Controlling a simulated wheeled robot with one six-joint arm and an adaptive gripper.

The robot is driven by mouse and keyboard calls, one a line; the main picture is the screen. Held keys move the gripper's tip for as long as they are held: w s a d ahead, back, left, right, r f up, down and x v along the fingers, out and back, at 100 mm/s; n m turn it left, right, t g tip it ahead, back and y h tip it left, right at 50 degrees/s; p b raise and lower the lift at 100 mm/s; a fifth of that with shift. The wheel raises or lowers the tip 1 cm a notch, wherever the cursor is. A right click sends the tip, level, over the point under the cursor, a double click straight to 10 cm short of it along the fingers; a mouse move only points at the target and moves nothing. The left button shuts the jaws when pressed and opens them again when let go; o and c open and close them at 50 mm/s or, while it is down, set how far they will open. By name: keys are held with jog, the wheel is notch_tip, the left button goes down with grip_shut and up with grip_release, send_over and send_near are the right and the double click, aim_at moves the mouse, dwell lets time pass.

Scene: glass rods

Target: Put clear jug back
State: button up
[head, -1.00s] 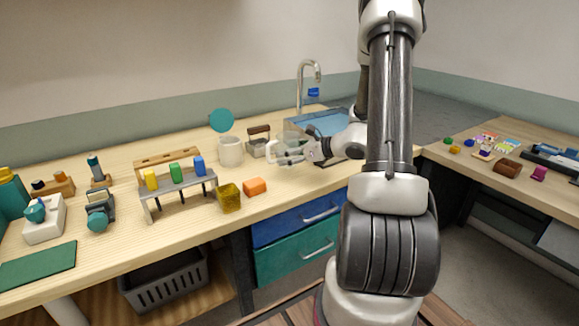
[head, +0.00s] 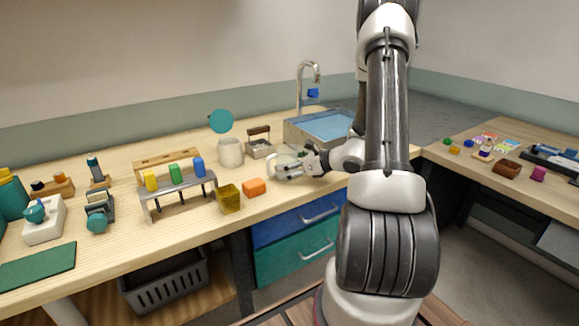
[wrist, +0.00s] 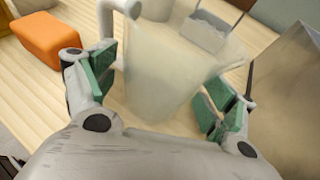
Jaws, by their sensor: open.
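The clear jug (head: 283,160) stands on the wooden counter, left of the sink and behind the orange block. It is see-through and pale, and in the wrist view the jug (wrist: 165,62) fills the middle, with its handle at the upper left. My gripper (head: 291,171) is low over the counter, reaching in from the right. In the wrist view my gripper (wrist: 160,94) is open, with one green-padded finger on each side of the jug. I cannot tell whether either pad touches it. The jug's base is partly hidden by my gripper.
An orange block (head: 254,187) and a yellow container (head: 229,198) are at the front left. A white pot (head: 231,153) and a brown-handled metal basket (head: 260,147) stand behind. The sink (head: 326,126) is at the back right. A rack (head: 176,191) with coloured pieces is further left.

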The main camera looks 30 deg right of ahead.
jog(key=shift+r, duration=0.1)
jog(key=shift+s+d+r, duration=0.15)
jog(key=shift+s+r, duration=0.05)
jog(key=v, duration=1)
jog(key=shift+s+d, duration=0.2)
jog(key=shift+s, duration=0.15)
jog(key=shift+s+a+r, duration=0.15)
jog(key=shift+s+r, duration=0.05)
jog(key=shift+r, duration=0.1)
jog(key=s+a+r+n+g+y, duration=0.1)
jog(key=s+a+r+n+g, duration=0.35)
jog(key=a+n, duration=0.35)
jog(key=s+a+r+n+g, duration=0.3)
jog(key=s+a+r+n, duration=0.1)
jog(key=s+a+n, duration=0.25)
jog(key=s+d+r+n+h, duration=0.2)
jog(key=s+r+n+h, duration=0.5)
jog(key=n, duration=0.9)
jog(key=s+r, duration=0.2)
jog(key=s, duration=0.1)
